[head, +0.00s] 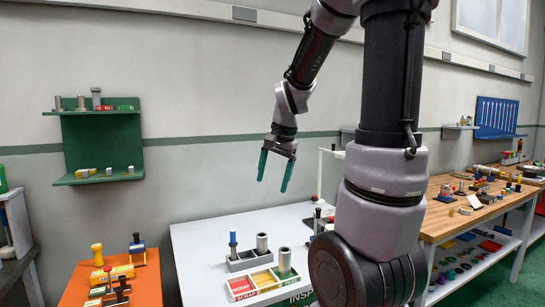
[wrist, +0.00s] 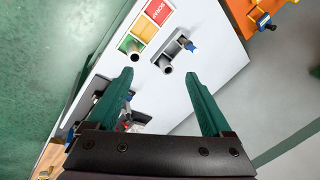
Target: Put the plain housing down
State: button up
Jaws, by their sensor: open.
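My gripper (head: 273,185) is open and empty, held well above the white table, fingers pointing down; it also shows in the wrist view (wrist: 160,75). A plain grey cylindrical housing (head: 284,261) stands upright in the green section of the sorting tray (head: 243,287); it also shows in the wrist view (wrist: 134,48). A second grey cylinder (head: 262,243) stands in the grey holder (head: 240,265), beside a blue-topped piece (head: 233,243). Both also show in the wrist view, the cylinder (wrist: 166,64) and the blue-topped piece (wrist: 190,45). I cannot tell which cylinder the task names.
The white table (head: 205,240) has free room around the tray. An orange table (head: 75,290) with vises stands left. A green wall shelf (head: 100,180) holds small parts. A wooden bench (head: 440,222) with many parts stands right. My arm hides part of the white table.

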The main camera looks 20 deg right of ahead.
jog(key=s+a+r+n+t, duration=0.2)
jog(key=s+a+r+n, duration=0.1)
jog(key=s+r, duration=0.2)
jog(key=s+a+r+n+t, duration=0.1)
jog(key=s+a+r+n, duration=0.2)
jog(key=s, duration=0.5)
jog(key=shift+s+a+r+t+y, duration=0.15)
jog(key=shift+s+r+t+y, duration=0.2)
jog(key=shift+r, duration=0.55)
